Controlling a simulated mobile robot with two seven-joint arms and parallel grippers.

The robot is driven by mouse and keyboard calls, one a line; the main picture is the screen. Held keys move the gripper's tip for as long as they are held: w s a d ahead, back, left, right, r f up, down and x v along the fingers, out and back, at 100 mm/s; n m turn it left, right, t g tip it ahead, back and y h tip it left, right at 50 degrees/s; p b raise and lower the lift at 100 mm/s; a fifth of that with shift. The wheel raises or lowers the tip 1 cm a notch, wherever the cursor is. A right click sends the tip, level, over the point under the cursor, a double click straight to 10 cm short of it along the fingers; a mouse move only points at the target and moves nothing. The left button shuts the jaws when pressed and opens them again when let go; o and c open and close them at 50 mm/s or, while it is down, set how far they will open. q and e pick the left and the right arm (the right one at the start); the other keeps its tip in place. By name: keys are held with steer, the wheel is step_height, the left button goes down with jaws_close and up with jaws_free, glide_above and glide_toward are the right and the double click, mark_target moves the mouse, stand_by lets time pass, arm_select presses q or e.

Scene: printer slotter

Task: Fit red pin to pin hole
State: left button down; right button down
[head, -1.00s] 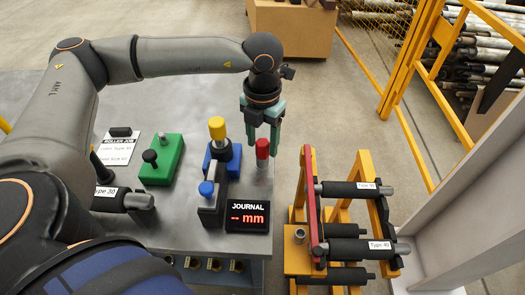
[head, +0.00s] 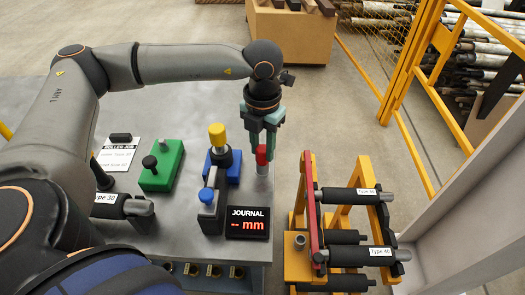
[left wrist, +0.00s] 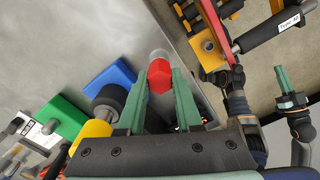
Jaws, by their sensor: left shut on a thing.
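The red pin (head: 262,155) has a red head and a grey lower part, and stands upright at the right edge of the metal table. My left gripper (head: 263,150) reaches down over it, shut on its red head. In the left wrist view the red head (left wrist: 159,76) sits between the two green fingers of the left gripper (left wrist: 159,84). A grey round socket, seemingly the pin hole (head: 299,241), is on the yellow roller stand; it also shows in the left wrist view (left wrist: 207,45). A right gripper (left wrist: 283,80) shows side-on at the right of that view.
The yellow stand (head: 297,263) with a red bar (head: 312,205) and black rollers is right of the table, across a gap. The journal display (head: 248,223), blue block (head: 233,170) with yellow knob, and green block (head: 162,166) are left of the pin. Yellow fencing (head: 405,60) stands behind.

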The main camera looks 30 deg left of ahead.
arm_select(q)
steer(key=shift+r, duration=0.15)
steer(key=shift+r+p, duration=1.6)
steer(key=shift+r, duration=0.8)
steer(key=c, duration=1.2)
jaws_free()
jaws_close()
